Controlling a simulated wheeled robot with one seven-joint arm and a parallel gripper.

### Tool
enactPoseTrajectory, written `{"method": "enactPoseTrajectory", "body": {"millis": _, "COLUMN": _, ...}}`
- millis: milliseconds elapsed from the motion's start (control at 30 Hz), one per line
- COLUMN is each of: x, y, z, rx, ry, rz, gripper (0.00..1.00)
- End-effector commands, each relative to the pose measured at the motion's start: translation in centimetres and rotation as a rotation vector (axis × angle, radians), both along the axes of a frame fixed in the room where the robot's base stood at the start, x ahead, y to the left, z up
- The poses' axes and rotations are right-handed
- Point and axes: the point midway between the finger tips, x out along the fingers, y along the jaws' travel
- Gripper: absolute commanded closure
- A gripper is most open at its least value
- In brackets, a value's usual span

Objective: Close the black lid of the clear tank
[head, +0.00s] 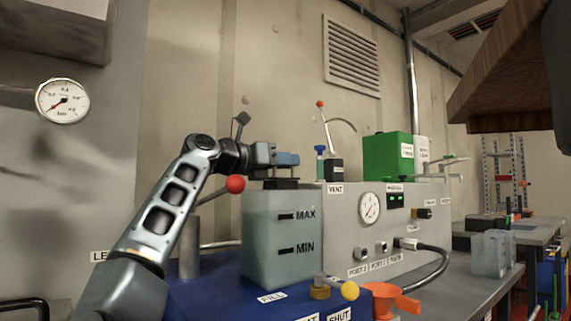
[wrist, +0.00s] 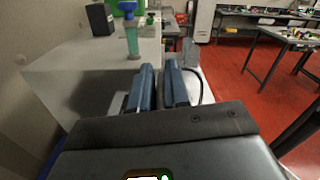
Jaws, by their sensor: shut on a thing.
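The clear tank (head: 282,236), marked MAX and MIN, stands on a blue base in the head view, with pale liquid inside. A small black piece, seemingly part of the black lid (head: 281,184), shows at the tank's top edge, just below my gripper. Its full extent and tilt cannot be told. My gripper (head: 288,159) reaches in from the left above the tank. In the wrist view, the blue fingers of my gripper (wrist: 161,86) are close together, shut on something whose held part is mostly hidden.
A grey panel box (head: 368,225) with a gauge stands right of the tank. A blue-capped vial (head: 320,164), a small black box (head: 334,170) and a green box (head: 388,156) stand behind. A red ball (head: 235,184) is close to my arm.

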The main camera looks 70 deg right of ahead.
Motion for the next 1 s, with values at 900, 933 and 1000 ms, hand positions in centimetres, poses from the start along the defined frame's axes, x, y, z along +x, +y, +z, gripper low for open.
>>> {"method": "enactPoseTrajectory", "body": {"millis": 900, "x": 1.3, "y": 2.2, "z": -0.3, "rx": 0.006, "ry": 0.001, "rz": -0.002, "gripper": 0.63}}
{"method": "enactPoseTrajectory", "body": {"millis": 933, "x": 1.5, "y": 2.7, "z": -0.3, "rx": 0.006, "ry": 0.002, "rz": -0.003, "gripper": 0.63}}
{"method": "enactPoseTrajectory", "body": {"millis": 1000, "x": 2.2, "y": 3.7, "z": -0.3, "rx": 0.006, "ry": 0.001, "rz": -0.002, "gripper": 0.63}}
